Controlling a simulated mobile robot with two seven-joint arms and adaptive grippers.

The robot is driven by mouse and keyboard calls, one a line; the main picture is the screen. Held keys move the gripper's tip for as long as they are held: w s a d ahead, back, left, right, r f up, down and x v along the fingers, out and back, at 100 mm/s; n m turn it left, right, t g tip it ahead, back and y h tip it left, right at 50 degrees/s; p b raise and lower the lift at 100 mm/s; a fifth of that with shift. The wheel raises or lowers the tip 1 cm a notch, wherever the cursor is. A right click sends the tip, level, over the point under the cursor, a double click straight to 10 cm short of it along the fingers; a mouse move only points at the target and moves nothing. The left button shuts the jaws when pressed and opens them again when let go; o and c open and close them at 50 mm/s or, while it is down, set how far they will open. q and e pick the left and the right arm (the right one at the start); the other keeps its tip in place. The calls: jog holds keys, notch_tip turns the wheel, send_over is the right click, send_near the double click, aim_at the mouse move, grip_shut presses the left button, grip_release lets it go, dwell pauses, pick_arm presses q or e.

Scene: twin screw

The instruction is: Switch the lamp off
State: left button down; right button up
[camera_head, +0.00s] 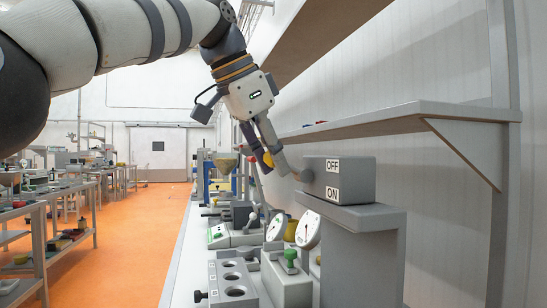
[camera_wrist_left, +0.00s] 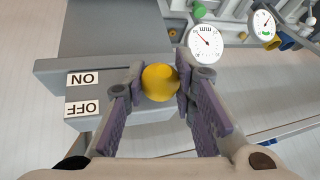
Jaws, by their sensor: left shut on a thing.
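A grey switch box (camera_head: 345,180) on a grey stand carries an OFF label above an ON label. It also shows in the left wrist view (camera_wrist_left: 110,85), with its labels upside down. A round grey hub (camera_head: 305,175) sits on its left side. My left gripper (camera_head: 268,163) points down beside the box, shut on a yellow ball-shaped knob (camera_wrist_left: 160,82). The knob is level with or slightly above the hub. The fingers hide most of the link between knob and hub. No lamp can be made out. My right gripper is not in view.
Below the box, a bench holds dial gauges (camera_head: 308,230), a grey block with round holes (camera_head: 232,282) and a green-knobbed device (camera_head: 290,262). A wall shelf (camera_head: 400,115) juts out above the box. An orange aisle floor (camera_head: 140,250) lies open at left.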

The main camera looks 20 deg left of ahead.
pick_arm(q)
jog(key=c, duration=1.3)
grip_release()
jog(key=s+a+r, duration=0.2)
jog(key=s+a, duration=0.1)
jog(key=s, duration=0.3)
jog(key=s+a+r, duration=0.2)
jog(key=s+a, duration=0.1)
jog(key=s, duration=0.4)
jog(key=shift+a, duration=0.25)
